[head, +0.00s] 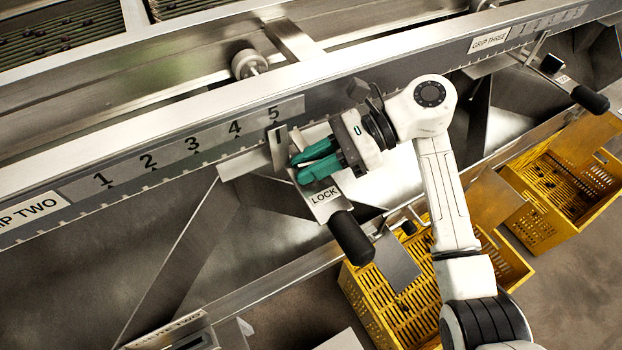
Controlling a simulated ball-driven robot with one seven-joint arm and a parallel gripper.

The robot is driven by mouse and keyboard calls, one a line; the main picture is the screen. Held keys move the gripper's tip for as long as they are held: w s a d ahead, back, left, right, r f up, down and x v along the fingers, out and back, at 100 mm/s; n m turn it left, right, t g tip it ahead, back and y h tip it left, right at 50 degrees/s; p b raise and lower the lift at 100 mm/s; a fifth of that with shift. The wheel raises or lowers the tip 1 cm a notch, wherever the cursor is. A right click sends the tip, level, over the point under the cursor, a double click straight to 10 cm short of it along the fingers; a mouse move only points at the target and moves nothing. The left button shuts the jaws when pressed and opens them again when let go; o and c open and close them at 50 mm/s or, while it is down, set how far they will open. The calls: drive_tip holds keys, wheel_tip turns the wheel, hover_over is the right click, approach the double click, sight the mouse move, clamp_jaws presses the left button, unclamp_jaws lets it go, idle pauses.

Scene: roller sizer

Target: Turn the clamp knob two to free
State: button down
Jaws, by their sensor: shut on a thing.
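A metal plate (325,203) marked LOCK shows just below the fingers. A black handle grip (352,237) extends from it, down and to the right. A pointer plate (279,148) stands upright by the 5.
The long steel rail (150,110) runs diagonally behind the gripper. A yellow crate (385,318) stands below, partly behind my arm. Another yellow crate (540,225) is at the right. A second black handle (590,99) is at the far right, near the grip three label (490,41).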

drive_tip(key=b, duration=0.1)
drive_tip(key=n+g+b, duration=0.1)
drive_tip(key=b, duration=0.1)
drive_tip(key=shift+f+n+g+h, duration=0.3)
drive_tip(key=shift+f+h, duration=0.05)
drive_tip(key=shift+h, duration=0.05)
drive_tip(key=shift+r+n+g+b, duration=0.1)
drive_tip(key=shift+n+g+b, duration=0.2)
drive_tip(key=shift+b, duration=0.45)
drive_tip(key=shift+r+h+b, duration=0.2)
drive_tip(key=shift+h+b, duration=0.1)
drive_tip(key=c, duration=1.1)
unclamp_jaws()
drive_tip(key=shift+g, duration=0.3)
drive_tip(key=v, duration=1)
drive_tip(key=shift+w+d+r+b, duration=0.15)
drive_tip(key=shift+w+d+b, duration=0.05)
drive_tip(key=shift+d+b, duration=0.15)
